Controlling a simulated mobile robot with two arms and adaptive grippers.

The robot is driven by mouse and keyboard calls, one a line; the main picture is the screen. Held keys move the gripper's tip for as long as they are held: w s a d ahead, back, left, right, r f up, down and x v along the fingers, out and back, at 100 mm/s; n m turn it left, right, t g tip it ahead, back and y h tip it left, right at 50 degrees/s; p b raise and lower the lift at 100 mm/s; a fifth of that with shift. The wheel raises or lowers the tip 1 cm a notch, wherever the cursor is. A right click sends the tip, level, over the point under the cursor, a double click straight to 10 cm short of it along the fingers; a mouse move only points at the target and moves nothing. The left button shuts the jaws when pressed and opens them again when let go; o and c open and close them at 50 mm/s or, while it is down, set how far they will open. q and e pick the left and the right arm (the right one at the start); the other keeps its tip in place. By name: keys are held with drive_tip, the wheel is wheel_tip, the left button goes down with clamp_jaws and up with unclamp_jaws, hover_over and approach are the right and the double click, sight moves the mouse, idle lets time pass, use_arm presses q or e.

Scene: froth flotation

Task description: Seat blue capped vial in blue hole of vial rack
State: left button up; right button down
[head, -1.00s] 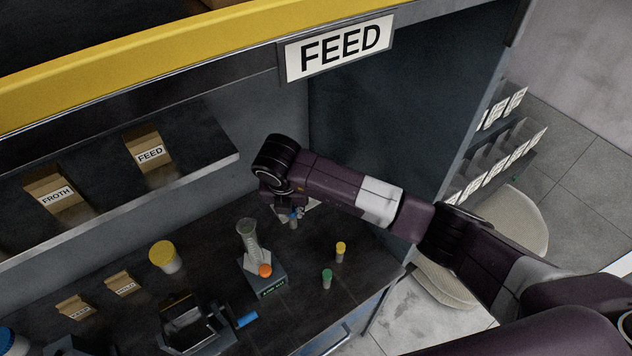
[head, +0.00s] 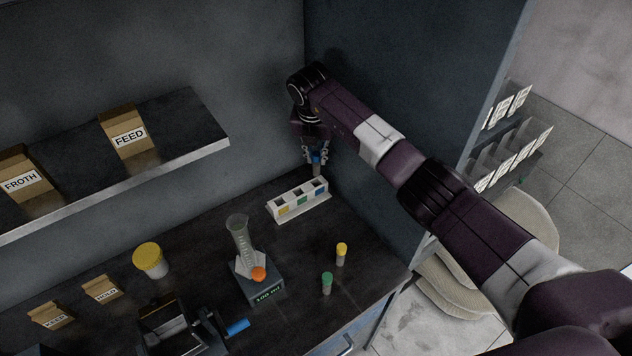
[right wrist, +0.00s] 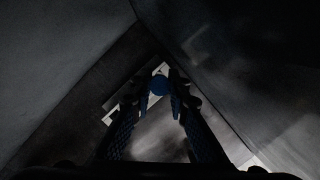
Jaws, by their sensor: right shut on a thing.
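My right gripper (head: 316,156) is shut on the blue capped vial (head: 317,166), upright, above the right end of the vial rack. In the right wrist view the blue cap (right wrist: 159,85) sits between the fingertips of the gripper (right wrist: 160,92). The vial rack (head: 298,200) is white, with yellow, green and blue marks from left to right on its front. The blue mark (head: 320,191) is at the right end, below the vial. In the right wrist view the rack is dark and partly hidden behind the gripper. My left gripper is not in view.
A green capped vial (head: 327,283) and a yellow capped vial (head: 341,253) stand on the bench, right of a scale (head: 262,287) with a cylinder (head: 240,236). A yellow-lidded jar (head: 150,260) is farther left. The dark side wall is close right of the gripper.

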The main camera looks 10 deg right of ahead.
sight(316, 169)
wheel_tip(316, 169, down, 3)
drive_tip(key=shift+s+a+r+b, duration=0.1)
drive_tip(key=shift+s+b, duration=0.05)
drive_tip(key=shift+b, duration=0.25)
wheel_tip(316, 169, down, 4)
drive_tip(key=shift+r+b, duration=0.1)
drive_tip(key=shift+b, duration=1.05)
drive_tip(key=shift+f, duration=0.25)
drive_tip(key=c, duration=1.8)
unclamp_jaws()
drive_tip(key=shift+c, duration=0.2)
drive_tip(key=shift+r, duration=0.15)
